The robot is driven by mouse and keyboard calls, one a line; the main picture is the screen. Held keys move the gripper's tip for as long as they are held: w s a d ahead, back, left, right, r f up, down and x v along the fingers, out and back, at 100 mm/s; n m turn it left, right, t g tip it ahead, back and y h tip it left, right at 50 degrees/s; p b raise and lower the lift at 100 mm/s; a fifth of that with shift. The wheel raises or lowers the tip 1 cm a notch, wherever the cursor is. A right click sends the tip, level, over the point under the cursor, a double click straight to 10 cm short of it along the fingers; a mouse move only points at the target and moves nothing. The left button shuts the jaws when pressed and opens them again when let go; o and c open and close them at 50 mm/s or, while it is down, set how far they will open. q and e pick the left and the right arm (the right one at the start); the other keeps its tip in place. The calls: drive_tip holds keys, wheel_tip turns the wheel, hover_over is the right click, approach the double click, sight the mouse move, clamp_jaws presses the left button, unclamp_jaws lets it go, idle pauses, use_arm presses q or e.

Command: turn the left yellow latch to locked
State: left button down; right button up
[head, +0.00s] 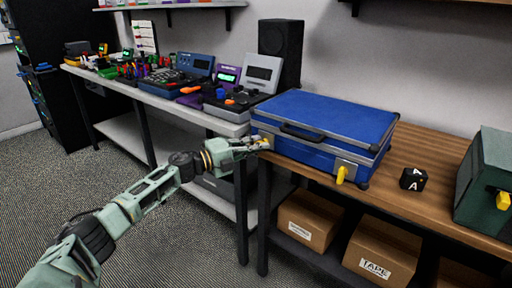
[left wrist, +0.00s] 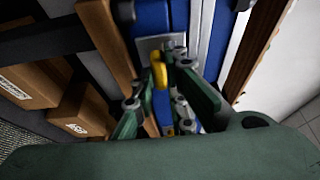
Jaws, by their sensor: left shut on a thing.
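A blue case (head: 330,120) with silver edges lies closed on the wooden table, its black handle (head: 302,132) on the front. My left gripper (head: 262,144) is at the case's front left corner, shut on the left yellow latch (left wrist: 159,72). In the left wrist view the latch sits on a silver plate (left wrist: 153,46) between my fingers (left wrist: 158,108). In the head view the gripper mostly hides this latch. The right yellow latch (head: 342,175) hangs down on its plate at the front right of the case. My right gripper is not in view.
A black lettered cube (head: 413,179) and a green box with a yellow part (head: 484,185) stand right of the case. Cardboard boxes (head: 308,219) sit on the shelf below. Electronic devices crowd the bench (head: 190,100) at left.

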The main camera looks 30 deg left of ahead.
use_arm(q)
drive_tip(key=c, duration=1.8)
unclamp_jaws()
drive_tip(key=shift+o, duration=0.2)
drive_tip(key=shift+s, duration=0.1)
drive_tip(key=v, duration=1.2)
